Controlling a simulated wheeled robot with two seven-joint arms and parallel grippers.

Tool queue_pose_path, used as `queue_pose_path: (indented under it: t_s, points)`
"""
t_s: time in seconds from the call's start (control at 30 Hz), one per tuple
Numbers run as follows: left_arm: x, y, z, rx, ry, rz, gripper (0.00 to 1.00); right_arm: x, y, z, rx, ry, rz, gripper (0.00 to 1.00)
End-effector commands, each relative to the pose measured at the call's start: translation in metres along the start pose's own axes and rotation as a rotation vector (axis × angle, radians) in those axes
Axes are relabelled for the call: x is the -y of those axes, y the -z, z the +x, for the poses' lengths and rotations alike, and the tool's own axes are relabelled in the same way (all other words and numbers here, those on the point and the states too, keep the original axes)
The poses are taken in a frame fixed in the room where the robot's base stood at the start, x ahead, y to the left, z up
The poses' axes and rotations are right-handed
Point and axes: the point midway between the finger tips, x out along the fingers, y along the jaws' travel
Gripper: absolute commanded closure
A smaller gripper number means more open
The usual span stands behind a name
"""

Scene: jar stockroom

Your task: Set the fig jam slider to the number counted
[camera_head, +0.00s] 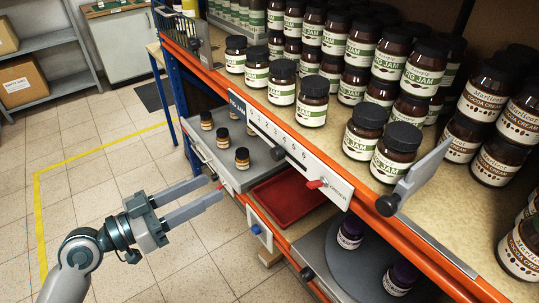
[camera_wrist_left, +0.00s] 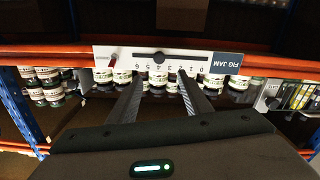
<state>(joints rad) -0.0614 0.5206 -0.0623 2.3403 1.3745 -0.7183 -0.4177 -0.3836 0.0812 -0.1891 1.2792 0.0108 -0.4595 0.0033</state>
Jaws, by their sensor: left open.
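The fig jam slider is a white scale strip (camera_head: 300,163) on the orange shelf beam, with a blue FIG JAM label (camera_head: 237,104) and digits 0 to 6. Its round black knob (camera_head: 277,153) also shows in the left wrist view (camera_wrist_left: 158,57), near the 4; the exact mark is hard to read. Fig jam jars (camera_head: 312,101) with black lids and green-and-white labels stand on the shelf above, partly hiding one another. My left gripper (camera_head: 214,187) is open and empty, low and to the left of the knob. In the wrist view its fingers (camera_wrist_left: 160,75) point towards the knob, not touching.
A red lever (camera_head: 315,184) sits at the strip's right end. Below are a grey tray with small jars (camera_head: 242,158) and a red tray (camera_head: 286,200). A grey plate (camera_head: 412,178) sticks out from the beam at right. Cocoa cream jars (camera_head: 488,91) stand behind it. Left floor is open.

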Motion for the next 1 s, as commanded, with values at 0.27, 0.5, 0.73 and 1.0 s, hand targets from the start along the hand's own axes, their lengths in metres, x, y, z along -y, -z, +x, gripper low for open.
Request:
queue_pose_path:
  t_s: [0.27,0.5,0.73,1.0]
  points:
    - [-0.002,0.002,0.0,-0.002,-0.005,0.003,0.55,0.0,0.0,0.0,0.0,0.0,0.0,0.69]
    - [-0.002,0.002,0.004,-0.002,-0.003,0.001,0.55,0.001,0.002,-0.001,-0.009,0.001,0.0,0.69]
    - [-0.002,0.004,0.025,-0.005,-0.003,0.0,0.55,0.007,0.011,-0.004,-0.057,0.008,-0.005,0.69]
    - [-0.003,0.005,0.066,-0.005,-0.004,-0.002,0.55,0.018,0.027,-0.01,-0.148,0.021,-0.012,0.69]
